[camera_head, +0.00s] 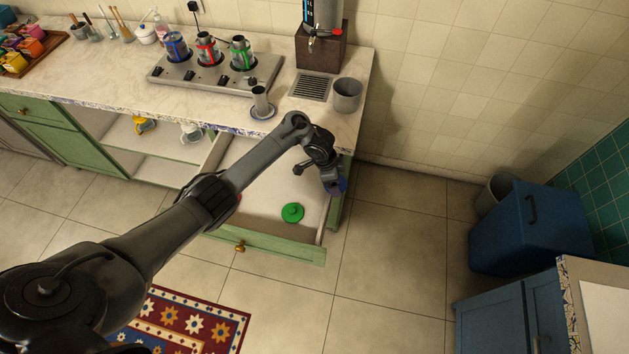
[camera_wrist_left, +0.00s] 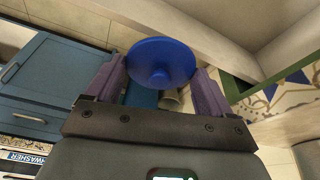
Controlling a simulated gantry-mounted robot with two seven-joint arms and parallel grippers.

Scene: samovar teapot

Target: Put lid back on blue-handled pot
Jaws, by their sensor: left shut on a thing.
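My left gripper (camera_head: 334,182) is shut on a blue lid (camera_head: 342,188), over the right end of an open drawer. In the left wrist view the round blue lid (camera_wrist_left: 160,62) with its small knob is between the two purple fingers of the gripper (camera_wrist_left: 158,82). The blue-handled pot (camera_head: 175,47) stands on the left of the stove, far to the left of the gripper and further back. Its top is too small to make out clearly. My right gripper is not in view.
The stove (camera_head: 205,82) also holds a red-handled pot (camera_head: 207,48) and a green-handled pot (camera_head: 240,52). A green lid (camera_head: 292,212) lies in the open drawer (camera_head: 265,238). A metal cup (camera_head: 260,101), a grey container (camera_head: 347,95) and a samovar (camera_head: 323,25) stand on the counter.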

